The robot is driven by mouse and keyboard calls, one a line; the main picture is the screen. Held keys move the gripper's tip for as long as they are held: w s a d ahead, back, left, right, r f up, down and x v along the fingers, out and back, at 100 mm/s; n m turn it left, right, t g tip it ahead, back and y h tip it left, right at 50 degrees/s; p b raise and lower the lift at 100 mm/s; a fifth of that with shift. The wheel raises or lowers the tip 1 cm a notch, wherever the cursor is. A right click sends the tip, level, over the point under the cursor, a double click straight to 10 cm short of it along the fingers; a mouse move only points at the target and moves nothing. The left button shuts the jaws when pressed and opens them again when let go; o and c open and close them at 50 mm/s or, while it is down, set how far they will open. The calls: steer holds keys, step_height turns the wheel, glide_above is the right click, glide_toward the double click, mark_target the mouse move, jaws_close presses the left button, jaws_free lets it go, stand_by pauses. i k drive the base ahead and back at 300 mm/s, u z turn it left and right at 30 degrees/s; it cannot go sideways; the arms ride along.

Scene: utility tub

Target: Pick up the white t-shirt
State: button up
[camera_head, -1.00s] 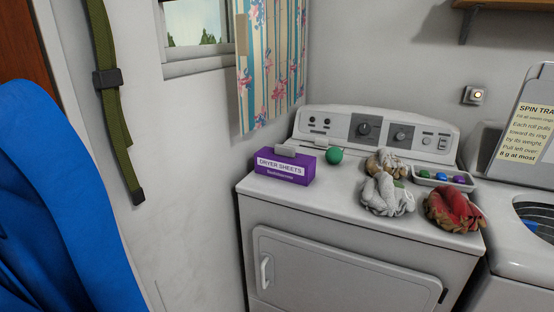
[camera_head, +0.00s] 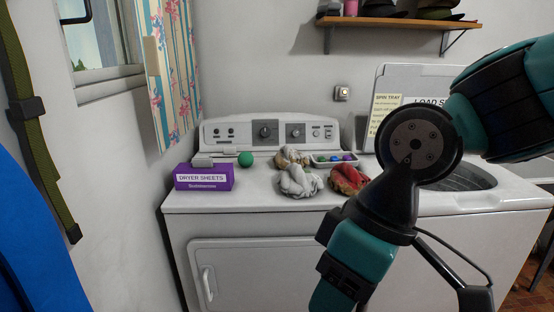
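A crumpled white cloth, which looks like the white t-shirt (camera_head: 299,182), lies bunched on top of the dryer (camera_head: 235,203), towards its front. A beige and brown bundle (camera_head: 291,157) lies just behind it. A red and brown bundle (camera_head: 347,179) lies to its right, partly covered by my arm. My arm comes in from the right and bends down in front of the dryer's right side. My gripper does not show, so its opening and contents cannot be seen.
A purple dryer sheets box (camera_head: 204,178) and a green ball (camera_head: 246,159) stand left of the cloths. A small tray (camera_head: 322,162) with coloured balls sits behind them. A washer with a raised lid (camera_head: 425,80) is to the right. A wooden shelf (camera_head: 395,22) hangs above.

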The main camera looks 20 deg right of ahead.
mark_target(286, 155)
steer(key=i, duration=1.6)
